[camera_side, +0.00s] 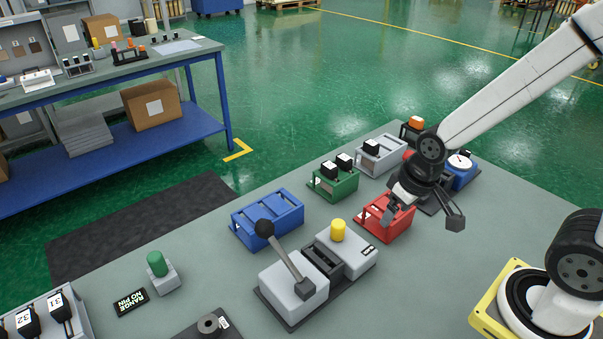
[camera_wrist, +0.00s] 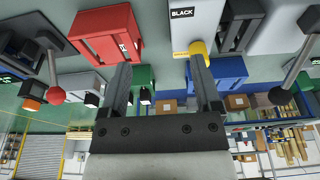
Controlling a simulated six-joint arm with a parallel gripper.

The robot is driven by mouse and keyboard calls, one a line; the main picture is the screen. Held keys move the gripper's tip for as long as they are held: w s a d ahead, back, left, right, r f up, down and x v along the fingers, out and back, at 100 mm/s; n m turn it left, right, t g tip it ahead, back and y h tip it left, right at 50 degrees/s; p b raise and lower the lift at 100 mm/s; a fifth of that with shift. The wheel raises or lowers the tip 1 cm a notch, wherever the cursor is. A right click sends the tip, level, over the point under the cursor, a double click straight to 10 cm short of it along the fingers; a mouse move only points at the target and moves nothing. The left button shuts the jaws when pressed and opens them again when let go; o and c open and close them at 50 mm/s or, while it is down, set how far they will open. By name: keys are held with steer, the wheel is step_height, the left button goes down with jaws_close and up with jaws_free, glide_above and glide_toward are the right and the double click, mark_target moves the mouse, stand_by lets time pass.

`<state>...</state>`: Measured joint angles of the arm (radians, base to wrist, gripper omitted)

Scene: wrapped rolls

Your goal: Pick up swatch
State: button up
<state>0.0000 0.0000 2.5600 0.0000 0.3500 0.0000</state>
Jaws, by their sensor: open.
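I cannot single out a swatch for certain in either view. Small brown and grey cards (camera_side: 35,47) hang on the panel of the far-left bench, too small to identify. My gripper (camera_side: 421,218) is open, its fingers spread above and around the red slotted box (camera_side: 399,226) in the side view. Whether it touches the box cannot be told. In the wrist view my gripper (camera_wrist: 158,62) shows two dark fingers apart with nothing held between them. The red box (camera_wrist: 100,38) is beyond the left finger there, and the yellow knob (camera_wrist: 198,47) is by the right fingertip.
A blue slotted box (camera_side: 268,220), a green box (camera_side: 333,184) and a grey box (camera_side: 382,155) stand in a row. A lever unit (camera_side: 294,290) rises in front. A blue gauge unit (camera_side: 460,170) is close behind my gripper. The grey tabletop (camera_side: 440,285) is clear at the front right.

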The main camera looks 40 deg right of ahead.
stand_by(0.4)
steer(key=shift+o, duration=1.3)
steer(key=n+g, duration=0.3)
steer(key=n, duration=1.5)
glide_above(330, 165)
steer(key=shift+a+r, duration=0.1)
steer(key=shift+a, duration=0.15)
steer(key=shift+d+f, duration=0.2)
steer(key=shift+f, duration=3.7)
steer(key=c, duration=1.2)
